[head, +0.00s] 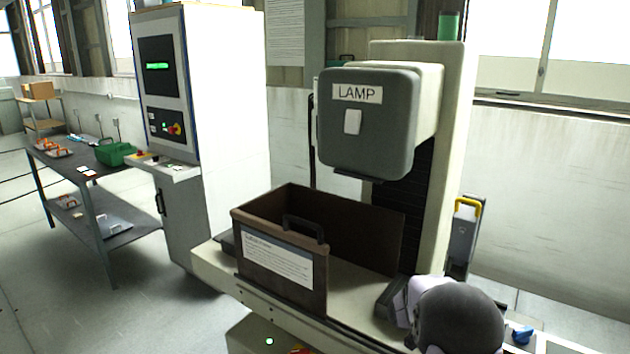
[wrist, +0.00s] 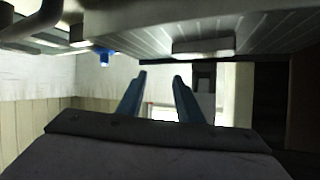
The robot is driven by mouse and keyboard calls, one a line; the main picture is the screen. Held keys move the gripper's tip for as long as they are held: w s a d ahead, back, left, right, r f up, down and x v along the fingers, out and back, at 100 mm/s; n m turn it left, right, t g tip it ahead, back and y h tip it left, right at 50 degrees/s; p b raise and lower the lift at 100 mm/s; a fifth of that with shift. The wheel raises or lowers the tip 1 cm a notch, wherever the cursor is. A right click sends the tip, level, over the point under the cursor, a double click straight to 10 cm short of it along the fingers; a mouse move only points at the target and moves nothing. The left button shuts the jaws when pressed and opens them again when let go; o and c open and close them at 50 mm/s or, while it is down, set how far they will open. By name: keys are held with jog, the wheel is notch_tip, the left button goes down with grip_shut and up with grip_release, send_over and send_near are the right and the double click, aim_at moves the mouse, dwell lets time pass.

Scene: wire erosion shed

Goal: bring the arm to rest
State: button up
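My gripper (wrist: 158,80) shows in the wrist view as two dark blue fingers standing apart, with nothing held between them. The wrist picture looks upside down, with a grey surface along the top. In the head view my arm's grey rounded joint and white link are at the lower right, beside the machine bed. The fingers cannot be made out there.
A brown open-topped box (head: 366,238) with a handle and label stands on the machine bed (head: 215,268), left of my arm. The grey lamp head (head: 368,120) hangs above. A blue knob (head: 522,335) is at the lower right. A cabinet (head: 225,110) stands left.

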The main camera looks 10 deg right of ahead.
jog(key=w+a+n+t+y, duration=0.4)
jog(key=a, duration=0.7)
jog(key=s+a+f+n+y, duration=0.1)
jog(key=s+a+n+y, duration=0.2)
jog(key=a, duration=0.5)
jog(key=s+a+f+n+y, duration=0.2)
jog(key=a+n+y, duration=0.15)
jog(key=a, duration=0.35)
jog(key=s+a+f+n+g+y, duration=0.1)
jog(key=s+a+f+g, duration=0.15)
jog(key=s, duration=0.65)
jog(key=s+a+f+n+g, duration=0.15)
jog(key=s+g, duration=0.25)
jog(key=s, duration=0.4)
jog(key=s+a+f+n+g+y, duration=0.1)
jog(key=s+a+n+g, duration=0.15)
jog(key=s, duration=0.65)
notch_tip(320, 180, down, 40)
jog(key=b, duration=4)
jog(key=shift+a+f+m+b, duration=0.2)
jog(key=shift+f+m+b, duration=0.05)
jog(key=shift+m+b, duration=0.1)
jog(key=shift+r+h, duration=0.1)
jog(key=shift+h, duration=0.15)
